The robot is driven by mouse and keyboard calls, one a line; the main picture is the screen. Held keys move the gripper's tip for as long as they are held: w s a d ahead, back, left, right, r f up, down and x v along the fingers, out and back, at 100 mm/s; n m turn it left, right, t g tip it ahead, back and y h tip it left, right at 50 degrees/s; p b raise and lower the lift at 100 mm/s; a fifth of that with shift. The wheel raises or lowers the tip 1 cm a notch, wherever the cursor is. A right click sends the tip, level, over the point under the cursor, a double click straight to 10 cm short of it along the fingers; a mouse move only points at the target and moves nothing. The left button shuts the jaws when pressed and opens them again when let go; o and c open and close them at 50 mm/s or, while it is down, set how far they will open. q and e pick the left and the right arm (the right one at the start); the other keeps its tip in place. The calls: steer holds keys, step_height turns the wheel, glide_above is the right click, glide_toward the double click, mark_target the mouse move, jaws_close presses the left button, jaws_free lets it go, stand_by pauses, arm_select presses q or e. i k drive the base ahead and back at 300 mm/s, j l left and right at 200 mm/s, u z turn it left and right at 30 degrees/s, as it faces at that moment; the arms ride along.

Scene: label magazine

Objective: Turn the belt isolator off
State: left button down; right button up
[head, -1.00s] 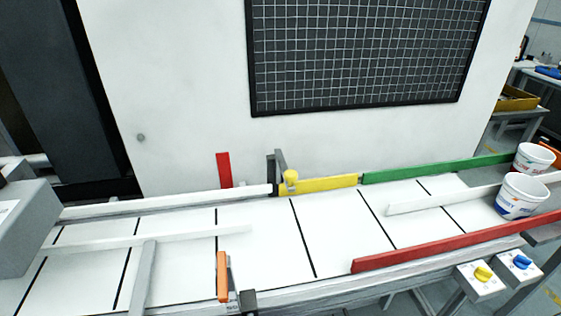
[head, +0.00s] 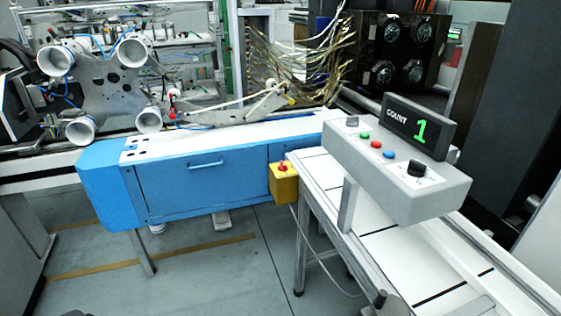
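A grey control box (head: 396,172) stands over the conveyor at the right of the head view. On its face are a black rotary knob (head: 416,169), a smaller grey knob (head: 352,122), and green, red and blue buttons. I cannot read their labels, so I cannot tell whether one is the belt isolator. Neither of my grippers is in view.
A display (head: 418,127) on the control box reads COUNT 1. The white conveyor belt (head: 395,241) runs to the lower right. A blue cabinet (head: 205,178) stands to the left. A cable hangs from the yellow box. Grey floor (head: 215,280) in front is mostly clear.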

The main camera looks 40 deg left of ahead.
mark_target(282, 167)
steer(key=u, duration=1.3)
